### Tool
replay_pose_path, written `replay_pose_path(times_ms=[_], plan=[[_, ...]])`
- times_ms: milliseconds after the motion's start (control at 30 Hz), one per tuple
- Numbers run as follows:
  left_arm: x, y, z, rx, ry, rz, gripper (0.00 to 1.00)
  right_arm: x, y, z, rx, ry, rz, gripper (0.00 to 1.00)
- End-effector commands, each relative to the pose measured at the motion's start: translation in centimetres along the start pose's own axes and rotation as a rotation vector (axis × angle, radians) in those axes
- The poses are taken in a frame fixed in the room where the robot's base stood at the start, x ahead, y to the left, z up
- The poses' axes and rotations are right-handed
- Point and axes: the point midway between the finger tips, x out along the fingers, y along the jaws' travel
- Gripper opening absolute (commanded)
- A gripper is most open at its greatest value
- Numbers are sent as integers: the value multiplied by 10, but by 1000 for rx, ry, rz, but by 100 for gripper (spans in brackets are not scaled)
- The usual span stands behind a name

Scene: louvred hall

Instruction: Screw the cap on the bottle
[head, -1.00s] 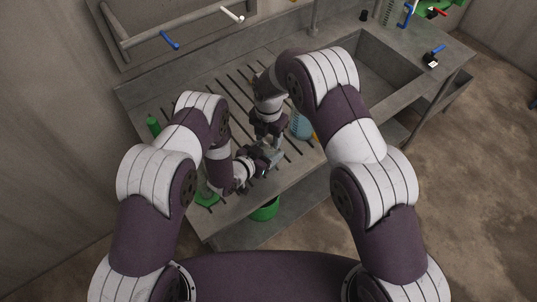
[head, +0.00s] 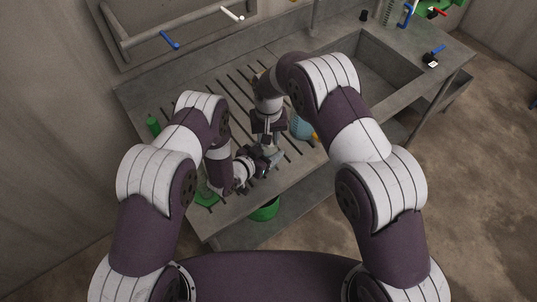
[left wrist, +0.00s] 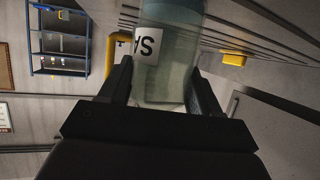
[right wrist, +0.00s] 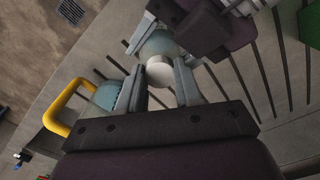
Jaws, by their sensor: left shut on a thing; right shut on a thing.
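The bottle (left wrist: 168,80) is translucent with a white label showing black letters, and fills the space between my left fingers in the left wrist view. My left gripper (head: 273,159) is shut on it over the slatted counter. The round white cap (right wrist: 159,71) sits between the fingertips of my right gripper (right wrist: 160,84), which is shut on it. In the right wrist view the bottle's rounded pale-blue end (right wrist: 160,46) shows right behind the cap. I cannot tell whether cap and neck touch. In the head view the arms mostly hide both.
A blue container (head: 302,128) with a yellow handle (right wrist: 62,112) stands close beside my right gripper. A green bottle (head: 153,125) stands at the counter's left. A green bucket (head: 264,211) is below the front edge. A sink (head: 375,68) lies to the right.

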Motion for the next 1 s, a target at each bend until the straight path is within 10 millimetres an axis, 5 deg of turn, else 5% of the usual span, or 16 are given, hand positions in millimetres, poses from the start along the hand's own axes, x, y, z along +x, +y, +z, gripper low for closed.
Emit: replay_pose_path(times_ms=[133,267,300,367,733,1000], plan=[[0,0,0,0,-1,1,0,0,0,-1,349,2,-1,0],[0,0,0,0,-1,1,0,0,0,-1,336,2,-1,0],[0,0,0,0,-1,1,0,0,0,-1,336,2,-1,41],[0,0,0,0,-1,1,0,0,0,-1,335,2,-1,60],[0,0,0,0,-1,1,0,-4,0,-1,333,2,-1,60],[0,0,0,0,-1,0,0,-39,0,-1,333,3,-1,60]])
